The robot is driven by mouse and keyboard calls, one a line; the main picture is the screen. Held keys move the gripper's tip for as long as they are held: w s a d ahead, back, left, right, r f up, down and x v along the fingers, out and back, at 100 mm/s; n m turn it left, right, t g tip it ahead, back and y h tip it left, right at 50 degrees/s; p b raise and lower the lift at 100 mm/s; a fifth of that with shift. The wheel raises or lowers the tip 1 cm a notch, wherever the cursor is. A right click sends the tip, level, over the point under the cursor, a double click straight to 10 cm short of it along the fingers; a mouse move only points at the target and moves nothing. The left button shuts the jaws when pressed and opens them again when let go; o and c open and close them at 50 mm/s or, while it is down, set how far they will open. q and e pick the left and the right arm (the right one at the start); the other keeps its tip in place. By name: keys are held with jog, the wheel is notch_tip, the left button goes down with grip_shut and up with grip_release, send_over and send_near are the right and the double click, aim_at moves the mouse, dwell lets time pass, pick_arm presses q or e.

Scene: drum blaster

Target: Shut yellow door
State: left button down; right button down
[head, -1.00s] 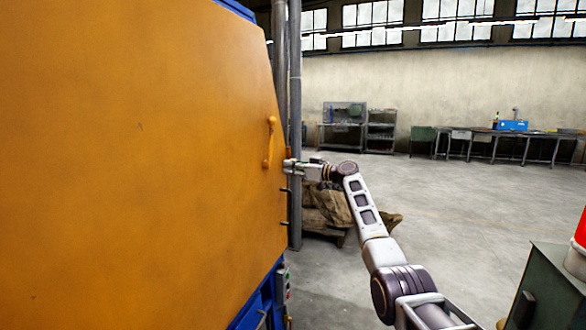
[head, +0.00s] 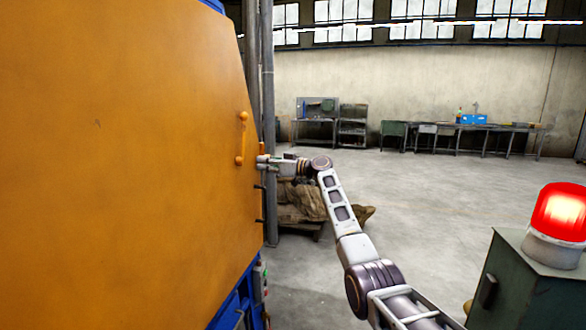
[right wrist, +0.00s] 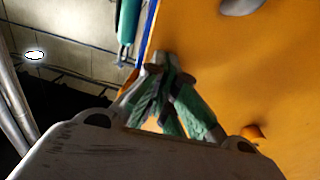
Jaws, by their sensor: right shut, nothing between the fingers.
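The yellow door (head: 120,160) of the blue machine fills the left half of the head view, with an orange handle (head: 241,138) near its right edge. My right gripper (head: 262,164) is at the door's right edge, just below and to the right of the handle. In the right wrist view the door (right wrist: 250,75) fills the right side, and the shut, empty fingers (right wrist: 160,70) are at its edge. I cannot tell whether they touch it. The blue frame (head: 238,305) shows below the door. My left gripper is not in view.
A grey-green cabinet (head: 530,290) with a red lamp (head: 560,212) stands at the front right. Brown sacks (head: 303,203) on a pallet lie behind my right arm. Grey pipes (head: 268,120) rise beside the door. Workbenches line the back wall. The middle floor is clear.

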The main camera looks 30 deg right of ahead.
jog(key=v, duration=1.2)
jog(key=shift+w+d, duration=0.1)
dwell(0.6)
